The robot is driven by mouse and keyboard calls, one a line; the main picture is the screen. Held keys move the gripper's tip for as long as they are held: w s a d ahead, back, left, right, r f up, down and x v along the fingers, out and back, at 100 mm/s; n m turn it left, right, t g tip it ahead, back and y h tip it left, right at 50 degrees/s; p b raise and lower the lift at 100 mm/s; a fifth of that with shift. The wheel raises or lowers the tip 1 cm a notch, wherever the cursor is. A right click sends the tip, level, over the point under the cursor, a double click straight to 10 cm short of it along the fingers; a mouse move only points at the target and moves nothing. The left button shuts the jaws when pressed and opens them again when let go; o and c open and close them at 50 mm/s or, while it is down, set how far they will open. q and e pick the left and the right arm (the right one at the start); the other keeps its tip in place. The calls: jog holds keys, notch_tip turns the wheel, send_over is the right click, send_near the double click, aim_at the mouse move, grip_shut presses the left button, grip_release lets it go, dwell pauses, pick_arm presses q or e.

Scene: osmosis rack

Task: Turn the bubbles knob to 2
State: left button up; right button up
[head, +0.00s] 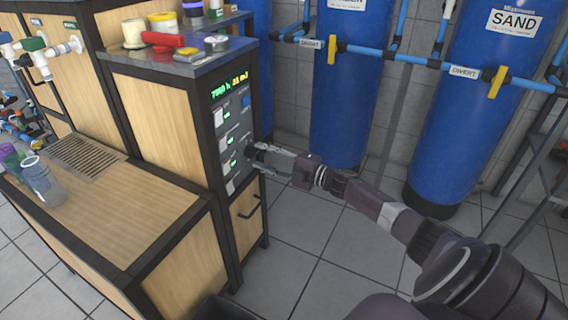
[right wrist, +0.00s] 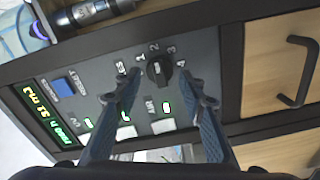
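The bubbles knob (right wrist: 159,70) is a round black dial on the grey control panel (right wrist: 85,85), with the numbers 1 to 4 printed around it. A small light mark shows on its face, but I cannot tell which number it points to. Its label is partly hidden by a finger. My right gripper (right wrist: 160,77) is open, with one finger on each side of the knob and gaps between them. In the head view my right gripper (head: 256,158) is at the front of the panel (head: 235,130) and hides the knob. My left gripper is not seen.
The panel has a green display (head: 229,87), a blue button (head: 246,101) and several lit switches. Below it is a drawer with a black handle (right wrist: 300,72). Jars and a red tool (head: 163,39) stand on the cabinet top. Blue tanks (head: 345,100) stand behind; the floor in front is clear.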

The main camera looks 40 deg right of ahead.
jog(key=v, duration=0.9)
jog(key=shift+s, duration=0.25)
jog(key=shift+d, duration=0.1)
